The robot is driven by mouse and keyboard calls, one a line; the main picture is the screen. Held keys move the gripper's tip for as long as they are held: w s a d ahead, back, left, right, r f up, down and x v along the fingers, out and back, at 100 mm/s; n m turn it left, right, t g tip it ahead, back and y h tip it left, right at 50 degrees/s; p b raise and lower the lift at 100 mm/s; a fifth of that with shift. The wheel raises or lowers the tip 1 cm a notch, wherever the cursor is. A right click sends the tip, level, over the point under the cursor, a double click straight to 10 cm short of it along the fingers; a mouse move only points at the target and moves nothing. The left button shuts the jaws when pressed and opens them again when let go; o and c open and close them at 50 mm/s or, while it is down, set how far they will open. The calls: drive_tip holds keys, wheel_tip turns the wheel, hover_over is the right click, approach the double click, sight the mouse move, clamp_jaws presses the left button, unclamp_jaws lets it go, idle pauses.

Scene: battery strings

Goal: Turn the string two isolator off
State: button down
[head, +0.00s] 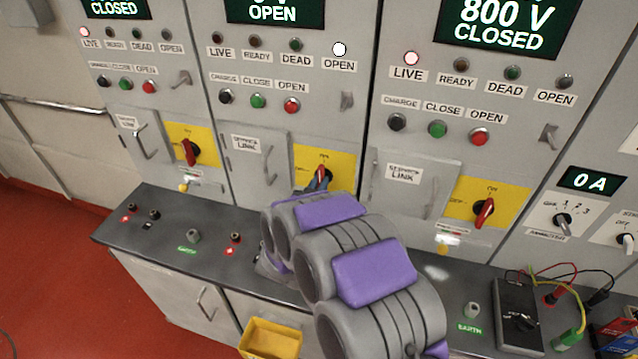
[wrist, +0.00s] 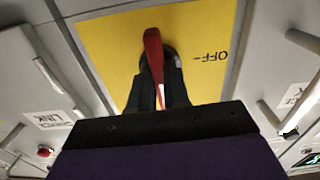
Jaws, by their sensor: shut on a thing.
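The middle panel's isolator is a red handle (head: 323,173) on a yellow plate (head: 341,172). My gripper (head: 318,183) reaches this handle, and my arm hides the lower part of the plate. In the wrist view, which is upside down, the red handle (wrist: 153,62) runs roughly upright between the dark fingers of my gripper (wrist: 158,88), which is shut on it. The OFF mark (wrist: 211,56) is to one side of the handle, not in line with it. In the head view the handle points up towards the ON mark.
Similar red isolators are on the left panel (head: 190,151) and right panel (head: 484,212). The middle display (head: 274,12) reads OPEN and its OPEN lamp (head: 339,49) is lit. The right display (head: 505,24) reads 800 V CLOSED. A grey bench (head: 150,237) runs below.

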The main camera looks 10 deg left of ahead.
drive_tip(key=n+p, duration=0.1)
drive_tip(key=p, duration=0.1)
drive_tip(key=n+p, duration=0.1)
drive_tip(key=p, duration=0.1)
drive_tip(key=shift+r+n+p, duration=0.3)
drive_tip(key=shift+r+p, duration=0.1)
drive_tip(key=n+p, duration=0.2)
drive_tip(key=p, duration=0.2)
drive_tip(key=shift+a+n, duration=0.1)
drive_tip(key=shift+n, duration=0.3)
drive_tip(key=n+p, duration=0.3)
drive_tip(key=p, duration=0.1)
drive_tip(key=shift+f+n, duration=0.15)
drive_tip(key=shift+n, duration=0.15)
drive_tip(key=n+p, duration=0.2)
drive_tip(key=shift+n, duration=0.3)
drive_tip(key=n+p, duration=0.2)
drive_tip(key=n, duration=0.4)
drive_tip(key=shift+f, duration=0.2)
drive_tip(key=c, duration=1.5)
unclamp_jaws()
drive_tip(key=shift+f, duration=0.1)
drive_tip(key=o, duration=0.4)
drive_tip(key=shift+a, duration=0.3)
drive_tip(key=shift+d, duration=0.1)
